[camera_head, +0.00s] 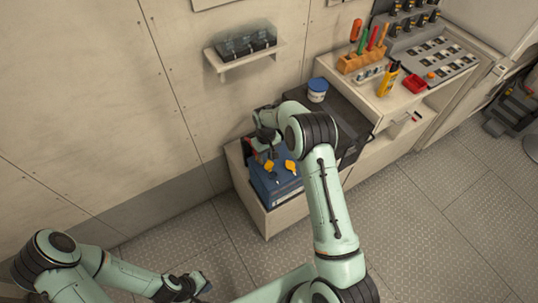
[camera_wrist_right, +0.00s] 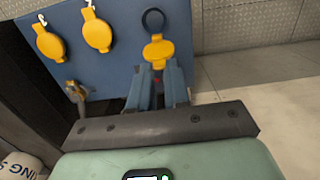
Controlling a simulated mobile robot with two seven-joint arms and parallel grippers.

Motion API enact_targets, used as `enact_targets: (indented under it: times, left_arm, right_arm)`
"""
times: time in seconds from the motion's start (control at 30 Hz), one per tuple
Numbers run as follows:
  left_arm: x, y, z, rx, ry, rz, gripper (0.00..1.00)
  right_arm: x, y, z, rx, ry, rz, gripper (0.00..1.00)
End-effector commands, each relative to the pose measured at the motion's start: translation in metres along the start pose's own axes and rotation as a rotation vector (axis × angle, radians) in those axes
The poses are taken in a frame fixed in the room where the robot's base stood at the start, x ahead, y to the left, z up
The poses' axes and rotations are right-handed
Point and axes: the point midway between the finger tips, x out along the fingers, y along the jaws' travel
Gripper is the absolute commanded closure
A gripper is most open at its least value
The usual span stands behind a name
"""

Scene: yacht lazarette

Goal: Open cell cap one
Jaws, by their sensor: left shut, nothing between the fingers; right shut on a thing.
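The blue battery box (camera_head: 280,184) stands on a low shelf in the head view, with yellow cell caps (camera_head: 291,165) on its top. In the right wrist view, its blue top (camera_wrist_right: 65,75) carries a left cap (camera_wrist_right: 49,43), a middle cap (camera_wrist_right: 97,32) and a right cap (camera_wrist_right: 158,47). A dark ring (camera_wrist_right: 152,20) shows just above the right cap. My right gripper (camera_wrist_right: 157,70) is shut on the lower tab of that cap; my arm partly hides it in the head view. My left gripper (camera_head: 192,286) is shut and empty, low over the floor.
A dark box (camera_head: 345,120) with a white-and-blue tub (camera_head: 317,90) on it stands right beside the battery. A brass-coloured fitting (camera_wrist_right: 77,92) is near the left finger in the wrist view. A small wall shelf (camera_head: 245,55) is above. The floor in front is clear.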

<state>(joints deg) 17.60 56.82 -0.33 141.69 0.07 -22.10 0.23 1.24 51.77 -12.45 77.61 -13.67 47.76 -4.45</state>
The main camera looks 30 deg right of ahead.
Motion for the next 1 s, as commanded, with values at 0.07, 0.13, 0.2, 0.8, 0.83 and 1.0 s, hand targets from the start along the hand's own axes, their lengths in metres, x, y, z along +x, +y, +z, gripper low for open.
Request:
enact_targets:
  times: [0.07, 0.13, 0.2, 0.8, 0.83, 1.0]
  left_arm:
    - [-0.0018, 0.0013, -0.002, 0.001, 0.002, 0.001, 1.0]
    - [-0.0023, 0.0017, -0.0026, 0.001, 0.003, 0.001, 1.0]
    - [-0.0027, 0.002, -0.0031, 0.001, 0.003, 0.001, 1.0]
    - [-0.0028, 0.0021, -0.0033, 0.001, 0.004, 0.001, 1.0]
    - [-0.0028, 0.0021, -0.0033, 0.001, 0.004, 0.001, 1.0]
    - [-0.0028, 0.0021, -0.0033, 0.001, 0.004, 0.001, 1.0]
  right_arm:
    - [-0.0011, -0.0001, -0.0046, 0.0, -0.017, 0.0, 1.0]
    - [-0.0004, -0.0001, -0.0053, 0.0, -0.035, 0.0, 1.0]
    - [0.0001, -0.0001, -0.0057, 0.001, -0.046, 0.0, 1.0]
    - [0.0008, 0.0001, -0.0054, 0.0, -0.06, 0.0, 0.57]
    - [0.0009, 0.0001, -0.0053, 0.0, -0.06, 0.0, 0.57]
    - [0.0012, 0.0002, -0.005, 0.0, -0.061, 0.0, 0.57]
